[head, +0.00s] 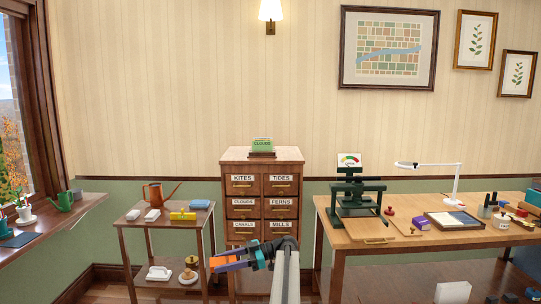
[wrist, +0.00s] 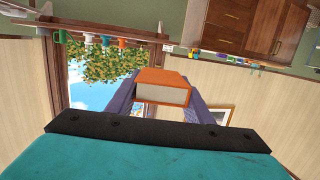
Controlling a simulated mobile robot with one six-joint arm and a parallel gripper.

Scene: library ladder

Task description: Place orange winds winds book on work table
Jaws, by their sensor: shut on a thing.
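My gripper (head: 226,261) is shut on an orange book (head: 220,261), held in the air in front of the card cabinet and the small side table. In the wrist view the orange book (wrist: 162,86) sits between my two purple fingers, with its orange cover up and its pale page edge facing the camera. Any title on it cannot be read. The wooden work table (head: 470,238) stands at the right, well apart from my gripper.
On the work table are a dark green press (head: 354,196), a white lamp (head: 455,175), a tray (head: 452,220), a purple block (head: 421,223) and several small tools. A drawer cabinet (head: 262,157) stands mid-back.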

